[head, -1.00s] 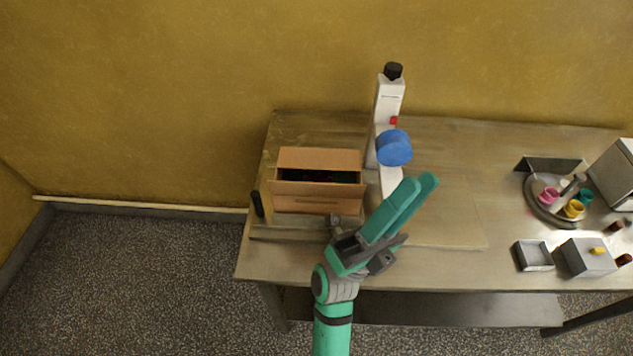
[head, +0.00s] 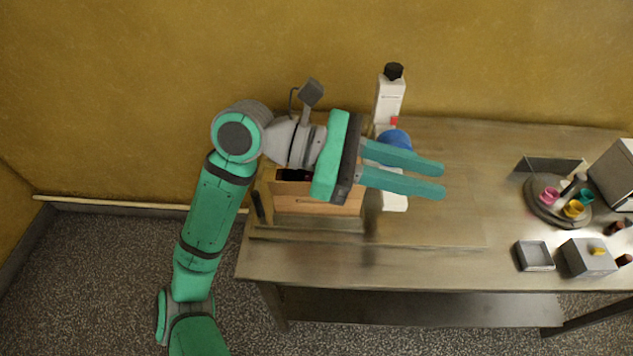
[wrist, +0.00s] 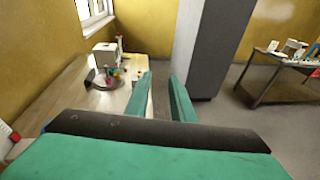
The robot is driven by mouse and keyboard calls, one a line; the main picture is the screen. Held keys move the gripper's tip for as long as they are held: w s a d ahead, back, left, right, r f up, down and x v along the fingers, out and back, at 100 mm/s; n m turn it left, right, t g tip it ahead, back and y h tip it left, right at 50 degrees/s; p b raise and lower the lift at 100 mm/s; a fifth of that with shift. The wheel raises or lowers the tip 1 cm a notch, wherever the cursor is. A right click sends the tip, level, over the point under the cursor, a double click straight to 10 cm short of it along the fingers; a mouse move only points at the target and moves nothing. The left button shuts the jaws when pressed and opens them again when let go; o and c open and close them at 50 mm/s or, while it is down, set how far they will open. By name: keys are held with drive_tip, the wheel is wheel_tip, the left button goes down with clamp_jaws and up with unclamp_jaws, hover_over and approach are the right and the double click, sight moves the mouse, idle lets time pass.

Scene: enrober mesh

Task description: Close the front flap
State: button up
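The cardboard box (head: 312,208) stands on the left part of the table. Its dark inside shows at the upper left, so its top is open there. The front flap (head: 290,188) shows as a strip along the front top edge, tilted outward. My arm hides most of the box's top and the rear flap. My gripper (head: 443,180) is above the box's right side, fingers pointing right past the box. The two fingers are apart with nothing between them, also in the wrist view (wrist: 161,88). The box is not in the wrist view.
A white bottle with a black cap (head: 390,97) and a blue round object (head: 397,138) stand just right of the box, close to my fingers. A round tray (head: 545,212) with cups and a grey box (head: 588,258) are at the right. The table's middle is clear.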

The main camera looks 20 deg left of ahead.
drive_tip(key=w+a+f+n+t+y, duration=0.1)
drive_tip(key=a+f+y, duration=0.2)
drive_tip(key=a+y, duration=0.5)
drive_tip(key=w+a+f+n+t+y, duration=0.1)
drive_tip(key=a+f+y, duration=0.3)
drive_tip(key=a, duration=0.8)
drive_tip(key=x, duration=0.9)
drive_tip(key=shift+f, duration=0.3)
clamp_jaws()
